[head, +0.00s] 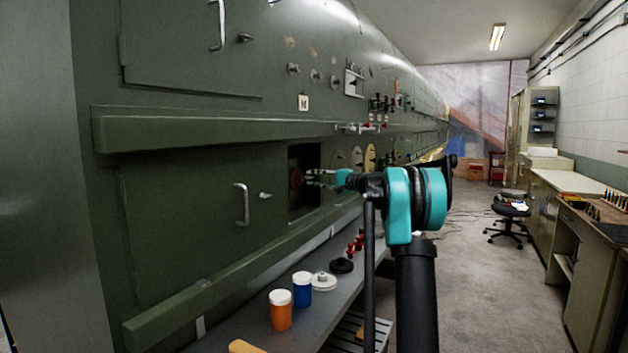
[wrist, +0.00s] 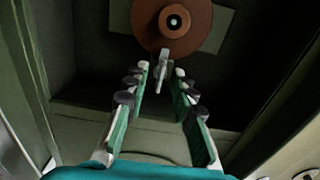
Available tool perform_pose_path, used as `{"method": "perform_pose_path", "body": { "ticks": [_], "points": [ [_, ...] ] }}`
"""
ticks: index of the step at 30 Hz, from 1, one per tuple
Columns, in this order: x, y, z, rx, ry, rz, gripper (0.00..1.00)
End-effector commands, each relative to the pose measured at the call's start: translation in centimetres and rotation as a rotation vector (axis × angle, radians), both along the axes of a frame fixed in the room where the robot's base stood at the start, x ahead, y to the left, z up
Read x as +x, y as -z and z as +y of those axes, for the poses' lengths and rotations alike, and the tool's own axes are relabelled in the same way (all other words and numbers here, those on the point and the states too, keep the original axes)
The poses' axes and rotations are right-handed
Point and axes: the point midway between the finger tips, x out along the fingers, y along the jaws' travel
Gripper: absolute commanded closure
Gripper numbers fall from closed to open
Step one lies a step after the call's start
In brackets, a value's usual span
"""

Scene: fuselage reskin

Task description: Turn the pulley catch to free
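A brown round pulley (wrist: 188,22) with a dark hub and pale centre sits inside a dark rectangular opening (wrist: 70,75) in the green fuselage side. In the head view the pulley (head: 296,178) shows small in that opening, left of my gripper. A small grey lever, seemingly the catch (wrist: 164,62), hangs below the pulley's rim. My gripper (wrist: 161,72) is open, its two fingers pointing at the lever, with the lever's lower end between or just beyond the tips; I cannot tell which. In the head view my gripper (head: 318,177) reaches into the opening from the right.
A grey shelf (head: 245,320) below the opening carries an orange jar (head: 280,312), a blue jar (head: 302,290), a white disc (head: 323,281) and a black knob (head: 341,265). A green ledge (head: 215,131) runs above the opening. The aisle floor (head: 470,260) to the right is clear near me.

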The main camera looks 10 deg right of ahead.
Motion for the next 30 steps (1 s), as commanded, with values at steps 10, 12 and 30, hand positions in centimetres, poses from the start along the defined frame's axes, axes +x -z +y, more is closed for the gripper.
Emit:
{"method": "perform_pose_path", "body": {
  "ticks": [10, 12, 30],
  "points": [
    [0.14, 0.00, 0.17, 0.000, 0.000, 0.000, 0.80],
    [0.13, -0.01, 0.16, 0.000, 0.000, 0.000, 0.89],
    [0.11, 0.03, 0.15, -0.024, 0.000, -0.031, 1.00]
  ]
}}
